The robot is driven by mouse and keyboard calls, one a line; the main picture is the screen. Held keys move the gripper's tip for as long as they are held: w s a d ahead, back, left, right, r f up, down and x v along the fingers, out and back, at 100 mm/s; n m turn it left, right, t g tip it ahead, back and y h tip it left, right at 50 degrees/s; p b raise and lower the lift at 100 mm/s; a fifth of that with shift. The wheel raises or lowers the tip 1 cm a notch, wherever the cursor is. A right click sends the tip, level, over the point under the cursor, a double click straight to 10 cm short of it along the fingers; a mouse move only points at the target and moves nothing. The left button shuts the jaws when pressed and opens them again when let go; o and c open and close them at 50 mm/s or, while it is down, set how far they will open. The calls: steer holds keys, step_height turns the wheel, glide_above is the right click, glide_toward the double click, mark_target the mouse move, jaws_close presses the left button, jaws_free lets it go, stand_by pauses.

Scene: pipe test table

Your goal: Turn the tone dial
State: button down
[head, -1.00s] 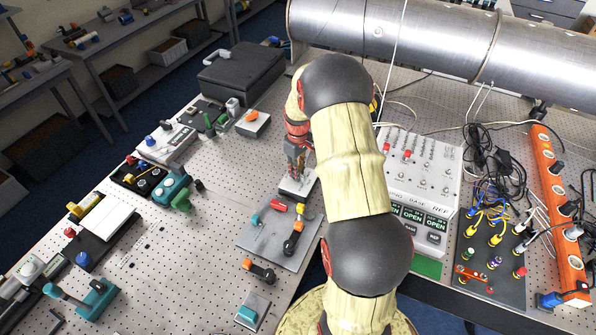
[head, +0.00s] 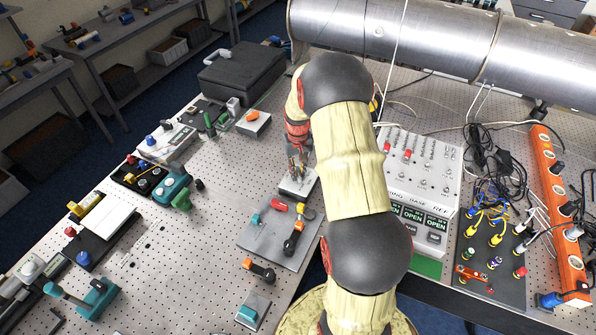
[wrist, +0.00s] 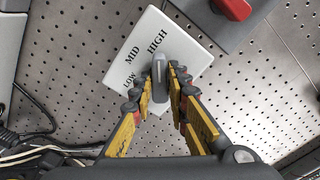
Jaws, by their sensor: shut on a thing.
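The tone dial (wrist: 158,76) is a grey bar-shaped knob on a white plate (wrist: 190,35) printed LOW, MID and HIGH, seen in the wrist view. The knob stands roughly upright in that picture, its upper end near the word HIGH. My gripper (wrist: 160,88) is shut on the knob, one yellow-and-grey finger on each side. In the head view my gripper (head: 297,165) is over the white plate (head: 293,187), and the knob is hidden there.
A grey panel (head: 258,243) with red, teal, yellow and orange controls lies just in front of the plate. A white switch box (head: 420,175) stands to the right of my arm. Perforated table (head: 225,185) is bare to the left.

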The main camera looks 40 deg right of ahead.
mark_target(298, 172)
stand_by(0.3)
steer(key=c, duration=1.8)
jaws_free()
steer(key=shift+o, duration=0.4)
step_height(298, 172, up, 12)
steer(key=shift+w, duration=0.1)
